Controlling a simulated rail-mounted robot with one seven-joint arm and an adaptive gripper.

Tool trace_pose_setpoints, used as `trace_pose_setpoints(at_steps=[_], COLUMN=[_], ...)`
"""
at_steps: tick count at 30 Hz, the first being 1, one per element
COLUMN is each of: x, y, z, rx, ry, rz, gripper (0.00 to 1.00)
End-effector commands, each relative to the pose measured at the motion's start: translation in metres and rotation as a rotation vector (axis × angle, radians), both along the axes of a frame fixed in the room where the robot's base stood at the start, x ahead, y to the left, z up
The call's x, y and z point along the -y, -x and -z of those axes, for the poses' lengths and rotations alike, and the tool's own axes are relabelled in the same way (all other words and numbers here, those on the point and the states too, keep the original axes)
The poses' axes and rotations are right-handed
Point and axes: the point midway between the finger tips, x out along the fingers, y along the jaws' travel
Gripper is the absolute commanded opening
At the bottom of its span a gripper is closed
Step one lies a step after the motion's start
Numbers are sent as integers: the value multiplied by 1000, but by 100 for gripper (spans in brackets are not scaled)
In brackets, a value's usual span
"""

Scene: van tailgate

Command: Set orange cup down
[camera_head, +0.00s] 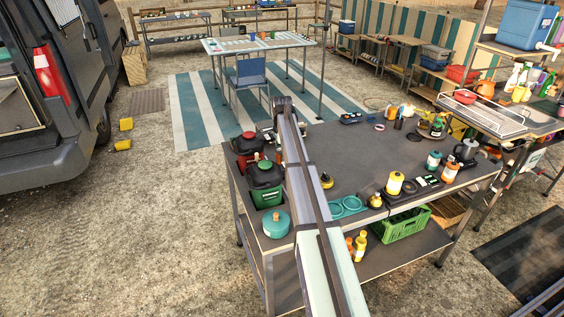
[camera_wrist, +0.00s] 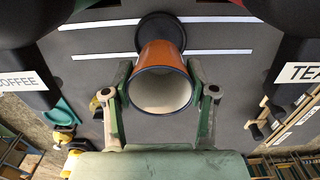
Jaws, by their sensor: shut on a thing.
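The orange cup (camera_wrist: 160,55) is in the wrist view, with its pale inside and dark rim facing the camera. My gripper (camera_wrist: 160,98) is shut on it, with one finger on each side. A dark round patch (camera_wrist: 158,20) shows on the grey surface just beyond the cup; I cannot tell whether it is a disc or whether the cup touches it. In the head view my arm hides the cup and the gripper's fingers.
Dispensers labelled COFFEE (camera_wrist: 22,80) and TEA (camera_wrist: 303,72) flank the cup. White stripes (camera_wrist: 215,52) cross the surface there. In the head view the grey table (camera_head: 345,150) has a clear middle; a teal pot (camera_head: 275,224) and teal rings (camera_head: 346,207) are near its front edge.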

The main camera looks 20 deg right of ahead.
Motion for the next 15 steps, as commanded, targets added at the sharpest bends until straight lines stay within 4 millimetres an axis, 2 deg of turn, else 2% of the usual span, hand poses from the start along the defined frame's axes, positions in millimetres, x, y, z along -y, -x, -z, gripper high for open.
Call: trace_pose_setpoints(at_steps=[5, 15], x=[0, 0], y=[0, 0], z=[8, 46], rx=[-1, -1], ry=[0, 0], rz=[0, 0], gripper=[22, 22])
